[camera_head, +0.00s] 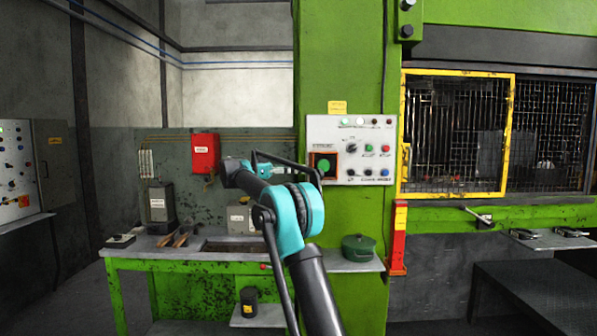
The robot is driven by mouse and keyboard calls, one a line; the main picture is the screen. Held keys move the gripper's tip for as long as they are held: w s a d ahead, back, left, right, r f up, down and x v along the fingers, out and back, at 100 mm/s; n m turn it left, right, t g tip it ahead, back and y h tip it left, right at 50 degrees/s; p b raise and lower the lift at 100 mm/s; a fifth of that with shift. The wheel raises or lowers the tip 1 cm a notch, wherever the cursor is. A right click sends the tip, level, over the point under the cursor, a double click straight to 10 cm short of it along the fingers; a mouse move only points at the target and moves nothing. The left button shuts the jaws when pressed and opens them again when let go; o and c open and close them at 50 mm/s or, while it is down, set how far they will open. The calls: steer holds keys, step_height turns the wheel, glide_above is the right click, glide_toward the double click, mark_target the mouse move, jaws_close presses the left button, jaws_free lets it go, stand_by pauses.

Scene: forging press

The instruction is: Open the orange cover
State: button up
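A white control panel (376,135) is mounted on the green press column. At its lower left is a small square orange-brown cover or frame (334,168) around a large green button (323,165). It looks flat against the panel, but whether it is shut is too small to tell. My black and teal arm rises from the bottom, and its wrist end lies just left of the panel, apart from the cover in the picture. My gripper's fingers are not clearly seen, being small and partly behind my arm, so their opening cannot be told.
A green workbench (190,262) with tools and boxes stands below left. A green pot (358,247) sits on a shelf under the panel. A red box (206,153) hangs on the back wall. A yellow-framed mesh guard (508,135) is at the right.

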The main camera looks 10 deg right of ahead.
steer(key=shift+o, duration=0.9)
steer(key=shift+r, duration=0.15)
step_height(320, 180, up, 10)
